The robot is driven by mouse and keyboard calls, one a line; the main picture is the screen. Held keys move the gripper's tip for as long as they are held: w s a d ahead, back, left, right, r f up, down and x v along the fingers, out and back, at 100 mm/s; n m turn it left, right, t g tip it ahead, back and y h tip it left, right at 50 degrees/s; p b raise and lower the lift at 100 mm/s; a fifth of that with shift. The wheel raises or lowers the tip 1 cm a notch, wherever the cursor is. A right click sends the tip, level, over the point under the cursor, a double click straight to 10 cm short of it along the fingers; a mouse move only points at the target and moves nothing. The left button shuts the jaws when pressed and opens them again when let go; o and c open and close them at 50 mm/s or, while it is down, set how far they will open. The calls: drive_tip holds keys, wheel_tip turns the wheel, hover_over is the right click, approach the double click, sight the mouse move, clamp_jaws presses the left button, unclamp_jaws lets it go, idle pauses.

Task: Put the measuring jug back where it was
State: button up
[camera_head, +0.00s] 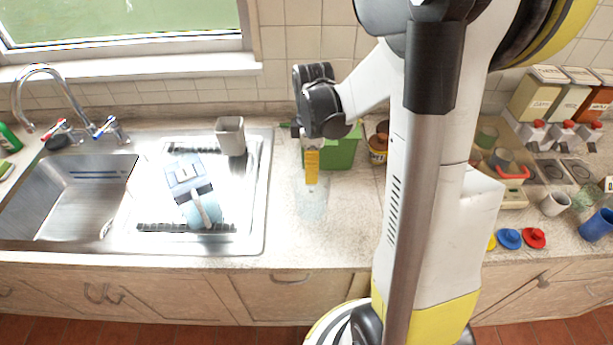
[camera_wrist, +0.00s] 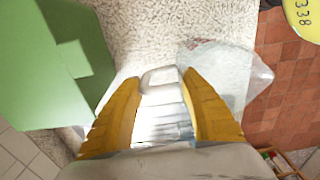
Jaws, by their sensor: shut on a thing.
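The measuring jug is clear and hard to make out. In the head view the jug (camera_head: 311,205) shows as a faint glassy shape over the worktop, just below my gripper (camera_head: 312,168). In the wrist view the clear jug (camera_wrist: 225,68) lies upper right of the fingers, over the worktop's edge and the floor. A pale, loop-like part shows between the yellow fingers of my gripper (camera_wrist: 163,108), which is shut on the jug. I cannot tell whether the jug touches the worktop.
A green box (camera_head: 343,152) stands right behind my gripper, and it is close at left in the wrist view (camera_wrist: 40,75). A jar (camera_head: 377,150) is beside it. The sink's drainer (camera_head: 256,200) is at left. Worktop (camera_head: 280,225) around the jug is clear.

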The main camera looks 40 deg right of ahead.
sight(311, 190)
drive_tip(key=shift+f+b, duration=0.7)
drive_tip(key=shift+f, duration=1.35)
drive_tip(key=shift+f, duration=0.1)
drive_tip(key=o, duration=1.4)
drive_tip(key=shift+c, duration=0.2)
